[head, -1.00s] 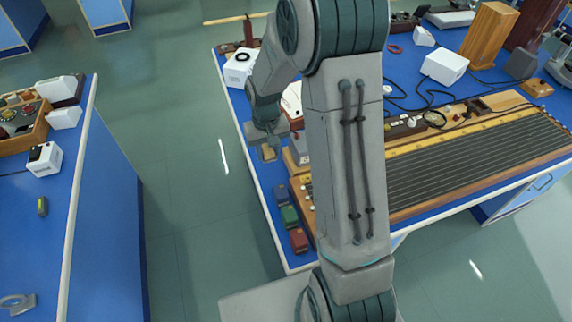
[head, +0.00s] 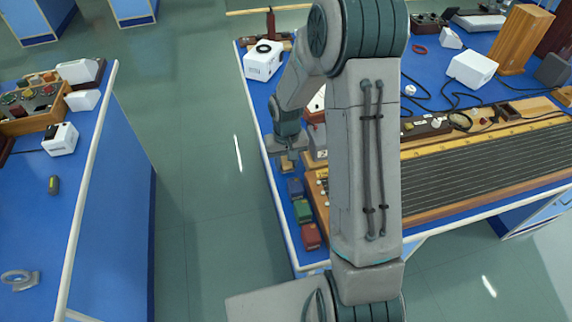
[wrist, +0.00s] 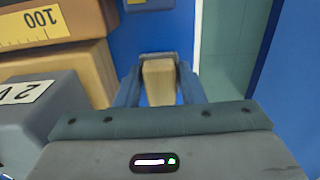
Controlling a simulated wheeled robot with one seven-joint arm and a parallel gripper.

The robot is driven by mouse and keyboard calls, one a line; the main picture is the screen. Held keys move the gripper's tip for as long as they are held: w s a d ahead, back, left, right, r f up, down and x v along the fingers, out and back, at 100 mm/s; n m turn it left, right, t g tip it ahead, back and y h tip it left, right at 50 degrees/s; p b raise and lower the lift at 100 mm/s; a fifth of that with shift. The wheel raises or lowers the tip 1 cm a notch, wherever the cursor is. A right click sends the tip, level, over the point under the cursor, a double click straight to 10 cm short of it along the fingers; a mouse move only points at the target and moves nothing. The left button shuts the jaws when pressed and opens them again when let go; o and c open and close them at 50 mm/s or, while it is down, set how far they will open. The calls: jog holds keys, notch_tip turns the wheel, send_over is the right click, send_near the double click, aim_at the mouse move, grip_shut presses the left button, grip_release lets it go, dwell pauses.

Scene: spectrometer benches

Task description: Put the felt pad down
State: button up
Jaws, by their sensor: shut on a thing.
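The felt pad (wrist: 158,82) shows in the wrist view as a small tan block with a grey far edge, between my fingers. My gripper (wrist: 158,88) is shut on it, over the blue bench top. In the head view my gripper (head: 287,160) is at the left edge of the middle bench, just behind the blue block, and a bit of the tan pad (head: 287,167) shows below the fingers. I cannot tell whether the pad touches the bench.
Blue (head: 296,187), green (head: 303,211) and red (head: 311,236) blocks line the bench's left edge. A long stringed wooden board (head: 480,165) lies to the right. In the wrist view a grey box (wrist: 45,105) and a wooden piece marked 100 (wrist: 75,22) stand close left.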

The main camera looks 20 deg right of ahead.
jog(key=shift+f, duration=0.95)
jog(key=shift+f+b, duration=0.35)
jog(key=o, duration=1)
jog(key=shift+s+d, duration=0.1)
